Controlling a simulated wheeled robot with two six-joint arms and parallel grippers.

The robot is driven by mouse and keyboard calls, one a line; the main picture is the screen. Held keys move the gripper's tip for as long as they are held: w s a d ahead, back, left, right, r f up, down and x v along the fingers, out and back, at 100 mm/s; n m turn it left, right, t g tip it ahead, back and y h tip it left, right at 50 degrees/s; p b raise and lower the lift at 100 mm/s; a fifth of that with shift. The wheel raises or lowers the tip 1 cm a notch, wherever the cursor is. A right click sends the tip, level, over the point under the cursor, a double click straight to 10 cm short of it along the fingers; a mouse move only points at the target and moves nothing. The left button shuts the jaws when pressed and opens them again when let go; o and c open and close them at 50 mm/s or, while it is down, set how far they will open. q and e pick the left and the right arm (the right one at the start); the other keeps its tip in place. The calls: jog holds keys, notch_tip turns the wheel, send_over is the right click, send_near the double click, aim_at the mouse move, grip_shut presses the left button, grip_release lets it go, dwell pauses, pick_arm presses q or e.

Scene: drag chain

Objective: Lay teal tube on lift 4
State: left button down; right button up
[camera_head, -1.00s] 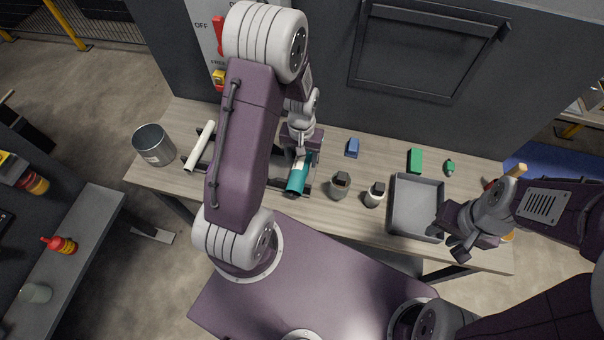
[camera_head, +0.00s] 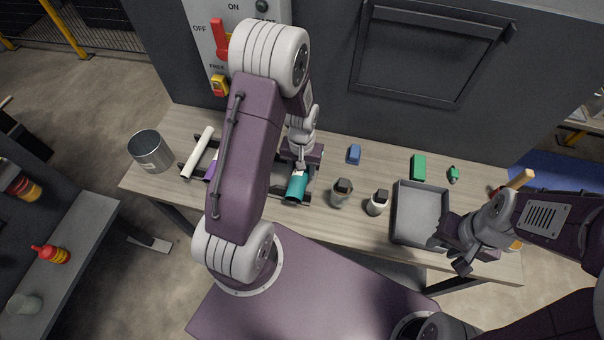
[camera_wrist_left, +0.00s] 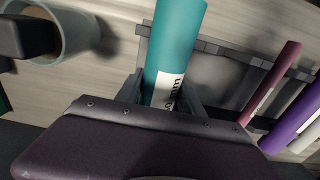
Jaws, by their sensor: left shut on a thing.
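The teal tube (camera_head: 296,187) is in my left gripper (camera_head: 301,165), over the right end of a dark rack (camera_head: 276,191). In the left wrist view the teal tube (camera_wrist_left: 174,45) sits between the two fingers of my left gripper (camera_wrist_left: 160,92), which are shut on it. The rack's grey rails (camera_wrist_left: 235,50) run beside and behind it. I cannot tell whether the tube touches the rack, nor which lift is number 4. My right gripper (camera_head: 456,250) is open and empty by the grey tray's right front corner.
A white tube (camera_head: 198,153) and a purple tube (camera_head: 211,170) lie at the rack's left. A maroon tube (camera_wrist_left: 272,82) shows in the wrist view. The grey tray (camera_head: 420,240) and metal can (camera_head: 150,152) flank the work.

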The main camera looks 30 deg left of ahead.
pick_arm(q)
jog(key=shift+r+p, duration=2.45)
jog(key=shift+r, duration=0.45)
